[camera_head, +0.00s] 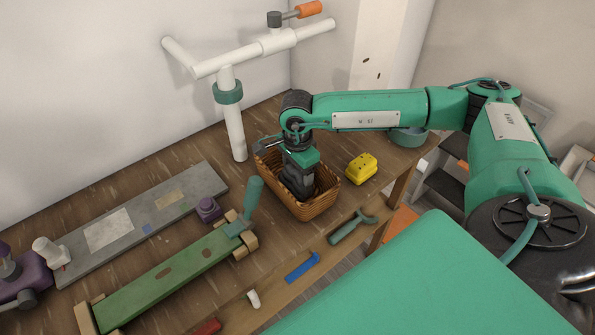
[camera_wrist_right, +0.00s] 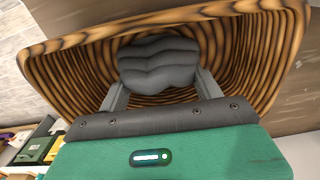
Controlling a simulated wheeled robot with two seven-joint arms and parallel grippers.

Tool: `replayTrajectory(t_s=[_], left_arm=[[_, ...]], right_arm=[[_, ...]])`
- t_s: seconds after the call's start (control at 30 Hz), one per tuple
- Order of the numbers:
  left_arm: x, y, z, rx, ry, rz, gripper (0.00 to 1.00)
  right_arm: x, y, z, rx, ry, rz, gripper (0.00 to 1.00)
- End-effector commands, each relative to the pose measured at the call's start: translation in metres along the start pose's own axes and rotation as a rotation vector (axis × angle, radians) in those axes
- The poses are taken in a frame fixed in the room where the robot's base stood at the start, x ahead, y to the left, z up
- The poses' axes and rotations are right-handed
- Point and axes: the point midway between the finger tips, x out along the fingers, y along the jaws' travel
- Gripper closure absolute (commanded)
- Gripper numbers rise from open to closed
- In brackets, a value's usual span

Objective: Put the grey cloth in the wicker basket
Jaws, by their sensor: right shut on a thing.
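The wicker basket (camera_head: 318,205) stands on the wooden workbench, below the end of my right arm. My right gripper (camera_head: 299,187) points down into the basket. In the right wrist view the gripper (camera_wrist_right: 158,85) has its fingers on both sides of the folded grey cloth (camera_wrist_right: 158,62), shut on it. The cloth is inside the basket's rim, with the striped basket wall (camera_wrist_right: 75,75) around it. I cannot tell whether the cloth touches the basket floor. In the head view the gripper hides the cloth. My left gripper is not in view.
A yellow block (camera_head: 362,168) stands right of the basket. A white pipe stand (camera_head: 233,125) rises behind it.

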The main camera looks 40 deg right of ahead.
Motion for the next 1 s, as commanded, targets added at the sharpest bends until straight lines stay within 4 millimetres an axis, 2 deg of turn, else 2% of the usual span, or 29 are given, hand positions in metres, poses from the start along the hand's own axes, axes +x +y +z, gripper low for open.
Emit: replayTrajectory(t_s=[0.07,0.1,0.2,0.57,0.67,1.0], left_arm=[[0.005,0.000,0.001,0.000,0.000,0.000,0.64],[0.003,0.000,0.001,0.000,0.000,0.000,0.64],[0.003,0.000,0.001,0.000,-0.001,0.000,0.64],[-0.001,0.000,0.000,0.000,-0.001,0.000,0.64],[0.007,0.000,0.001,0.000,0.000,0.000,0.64],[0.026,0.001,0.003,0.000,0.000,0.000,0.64]], right_arm=[[0.004,0.000,0.000,0.000,0.000,0.000,0.55],[0.003,0.000,0.000,0.000,0.000,0.000,0.28],[0.002,0.000,0.000,0.000,0.000,0.001,0.12],[-0.004,0.000,0.000,0.000,0.000,0.000,0.12],[-0.018,-0.001,0.000,0.000,-0.001,-0.004,0.12],[-0.091,-0.001,0.000,-0.001,-0.001,-0.004,0.12]])
